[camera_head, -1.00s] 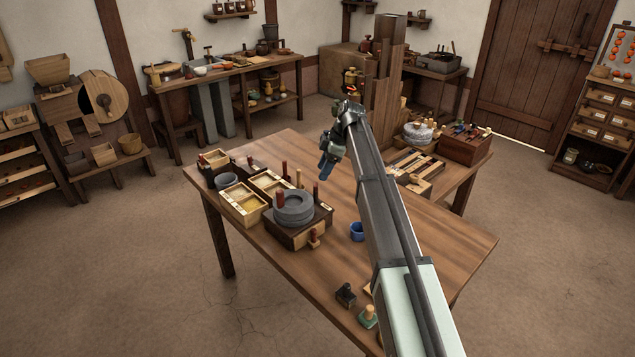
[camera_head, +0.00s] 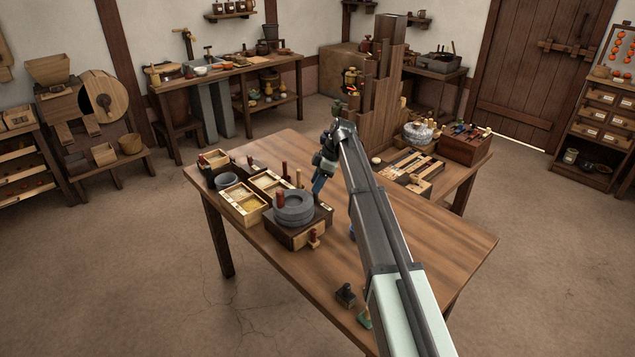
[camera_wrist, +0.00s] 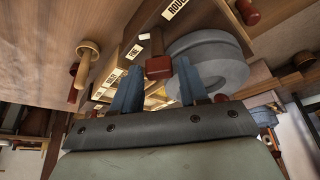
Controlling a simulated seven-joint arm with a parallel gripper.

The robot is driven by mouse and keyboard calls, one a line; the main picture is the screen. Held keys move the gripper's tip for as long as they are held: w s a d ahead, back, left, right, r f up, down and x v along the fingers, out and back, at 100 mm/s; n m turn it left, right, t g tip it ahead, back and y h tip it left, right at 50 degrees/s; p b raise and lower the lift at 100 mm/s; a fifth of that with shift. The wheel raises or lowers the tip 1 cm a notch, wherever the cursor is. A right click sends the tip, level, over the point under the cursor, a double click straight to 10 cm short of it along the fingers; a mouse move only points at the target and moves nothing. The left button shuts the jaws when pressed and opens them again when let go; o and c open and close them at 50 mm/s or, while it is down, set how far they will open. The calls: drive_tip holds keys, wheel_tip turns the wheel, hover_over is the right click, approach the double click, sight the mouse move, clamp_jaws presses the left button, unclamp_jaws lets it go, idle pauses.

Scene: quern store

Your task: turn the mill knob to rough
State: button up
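The mill (camera_head: 295,208) stands on the near table, with round grey stones on a dark wooden base and a red peg on top. A small red-brown knob (camera_head: 313,238) is on its front side. My gripper (camera_head: 320,188) hangs just behind and right of the stones in the head view. In the wrist view my gripper (camera_wrist: 158,68) is open, its two blue fingers apart. A red-brown post with a block-like end (camera_wrist: 158,66) appears between them; contact cannot be told. The grey stones (camera_wrist: 208,62) are to the right. A ROUGH label (camera_wrist: 174,9) and a FINE label (camera_wrist: 133,52) show.
A green stamp-like object (camera_head: 364,318) and a dark one (camera_head: 346,294) lie near the front edge. The table between mill and front edge is mostly clear. A tall stepped wooden stack (camera_head: 382,100) stands behind my arm.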

drive_tip(key=c, duration=0.8)
drive_tip(key=shift+o, duration=0.2)
drive_tip(key=shift+m, duration=0.3)
drive_tip(key=m, duration=0.1)
drive_tip(key=m+t, duration=0.1)
drive_tip(key=m, duration=0.1)
drive_tip(key=shift+s+m+t, duration=0.2)
drive_tip(key=shift+m+t, duration=0.1)
drive_tip(key=m+t, duration=0.1)
drive_tip(key=m, duration=0.1)
drive_tip(key=m+t+h, duration=0.1)
drive_tip(key=m, duration=0.2)
drive_tip(key=shift+s+a, duration=0.1)
drive_tip(key=m+h, duration=0.1)
drive_tip(key=m, duration=0.2)
drive_tip(key=m+t+h, duration=0.1)
drive_tip(key=m, duration=0.1)
drive_tip(key=shift+a+m, duration=0.15)
drive_tip(key=shift+m, duration=0.25)
drive_tip(key=m+h, duration=0.2)
drive_tip(key=m, duration=0.2)
drive_tip(key=shift+a+m, duration=0.1)
drive_tip(key=shift+m, duration=0.3)
